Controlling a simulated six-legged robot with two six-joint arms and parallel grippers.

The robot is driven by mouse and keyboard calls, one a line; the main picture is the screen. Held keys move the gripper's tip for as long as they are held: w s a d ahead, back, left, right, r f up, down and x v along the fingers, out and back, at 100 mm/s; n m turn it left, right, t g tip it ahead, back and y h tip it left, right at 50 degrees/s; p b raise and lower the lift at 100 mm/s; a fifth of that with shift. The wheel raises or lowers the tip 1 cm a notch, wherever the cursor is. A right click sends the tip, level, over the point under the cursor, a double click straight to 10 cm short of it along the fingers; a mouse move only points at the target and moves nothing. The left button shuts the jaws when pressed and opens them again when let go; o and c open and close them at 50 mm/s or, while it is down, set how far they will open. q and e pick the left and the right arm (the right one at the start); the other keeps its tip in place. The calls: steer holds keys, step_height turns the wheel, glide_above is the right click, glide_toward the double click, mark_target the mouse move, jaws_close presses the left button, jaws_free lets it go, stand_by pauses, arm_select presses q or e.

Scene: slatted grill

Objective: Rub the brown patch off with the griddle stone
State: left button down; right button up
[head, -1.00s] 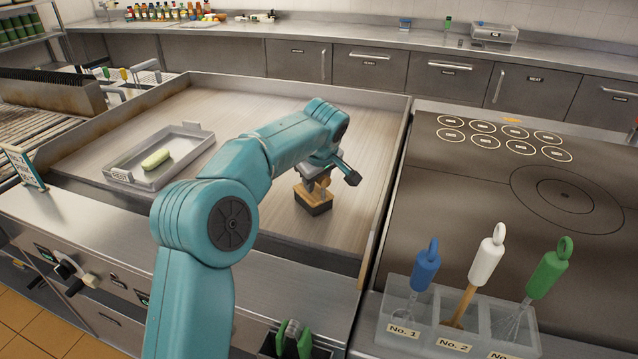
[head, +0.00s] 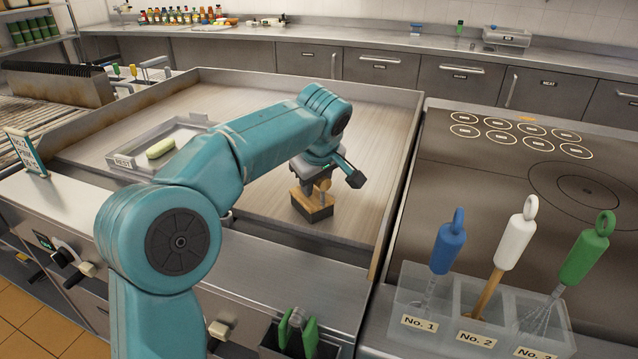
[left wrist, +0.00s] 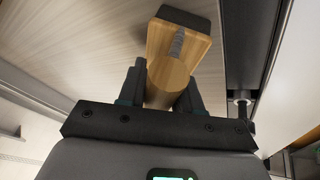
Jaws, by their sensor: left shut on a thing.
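The griddle stone (head: 312,207) is a wooden block with a dark underside and a handle. It is on or just above the bare griddle plate (head: 255,125), right of its middle. My left gripper (head: 322,184) is shut on the handle from above. In the left wrist view the left gripper (left wrist: 163,88) has its fingers on both sides of the round handle, with the stone (left wrist: 190,35) beyond them. I cannot make out a brown patch on the visible plate; my arm hides part of it and the stone covers a spot.
A steel tray (head: 123,163) marked REST holds a pale green item (head: 160,148) at the plate's left. Raised walls edge the griddle. Utensils stand in a clear holder (head: 480,325) at front right. A green-handled item (head: 297,330) sits in a front slot.

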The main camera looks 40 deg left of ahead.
arm_select(q)
steer(key=shift+s+d+f+b, duration=0.1)
steer(key=shift+s+d+b, duration=0.05)
steer(key=shift+s+b, duration=0.15)
steer(key=shift+s+d+f+b, duration=0.1)
steer(key=shift+s+b, duration=0.05)
steer(key=shift+s, duration=0.25)
steer(key=shift+s+d+r, duration=0.1)
steer(key=shift+s, duration=0.1)
arm_select(e)
steer(key=shift+f, duration=0.85)
steer(key=shift+r, duration=0.1)
arm_select(q)
step_height(320, 180, up, 6)
steer(key=p, duration=0.5)
arm_select(e)
step_height(320, 180, up, 5)
steer(key=shift+r, duration=0.1)
arm_select(q)
step_height(320, 180, up, 3)
steer(key=p, duration=0.3)
steer(key=shift+r, duration=0.15)
arm_select(e)
step_height(320, 180, up, 3)
steer(key=shift+f, duration=0.1)
arm_select(q)
steer(key=shift+w, duration=0.1)
